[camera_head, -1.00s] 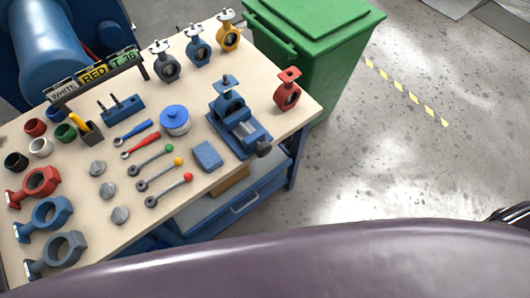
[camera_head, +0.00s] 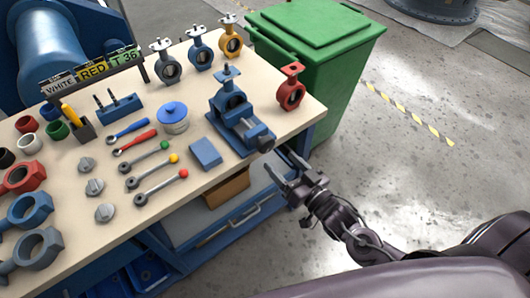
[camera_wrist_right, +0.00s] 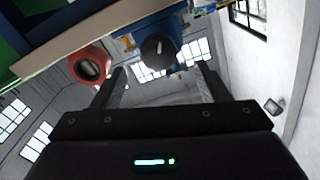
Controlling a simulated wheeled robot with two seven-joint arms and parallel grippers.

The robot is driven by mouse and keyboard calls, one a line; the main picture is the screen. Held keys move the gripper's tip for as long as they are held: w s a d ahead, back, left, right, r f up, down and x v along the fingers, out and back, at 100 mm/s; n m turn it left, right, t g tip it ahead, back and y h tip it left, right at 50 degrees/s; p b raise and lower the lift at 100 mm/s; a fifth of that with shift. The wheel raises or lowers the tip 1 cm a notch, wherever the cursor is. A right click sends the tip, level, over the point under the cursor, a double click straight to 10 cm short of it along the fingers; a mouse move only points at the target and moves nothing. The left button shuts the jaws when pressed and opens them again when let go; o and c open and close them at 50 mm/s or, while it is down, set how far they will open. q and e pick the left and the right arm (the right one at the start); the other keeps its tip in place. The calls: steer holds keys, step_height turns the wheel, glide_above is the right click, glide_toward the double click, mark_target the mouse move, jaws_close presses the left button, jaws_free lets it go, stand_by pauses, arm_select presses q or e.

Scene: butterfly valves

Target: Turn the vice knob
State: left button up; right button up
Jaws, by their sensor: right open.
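The blue vice (camera_head: 238,122) stands at the right front edge of the workbench and holds a blue valve body (camera_head: 228,92) in its jaws. Its dark round knob (camera_head: 265,143) faces the front edge of the bench. In the right wrist view the knob (camera_wrist_right: 158,50) shows ahead, slightly left of the middle between the fingers. My right gripper (camera_head: 287,174) is open and empty, below and in front of the knob, apart from it. In the right wrist view its two fingers (camera_wrist_right: 160,88) are spread. My left gripper is not in view.
A red valve (camera_head: 291,88) stands right of the vice and shows left of the knob in the wrist view (camera_wrist_right: 91,64). A blue block (camera_head: 205,153) lies left of the vice. A green bin (camera_head: 335,65) stands behind the bench's right end. The floor at right is clear.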

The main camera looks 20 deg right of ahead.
mark_target(268, 148)
steer(key=x, duration=0.7)
steer(key=shift+w+f, duration=0.1)
steer(key=c, duration=1)
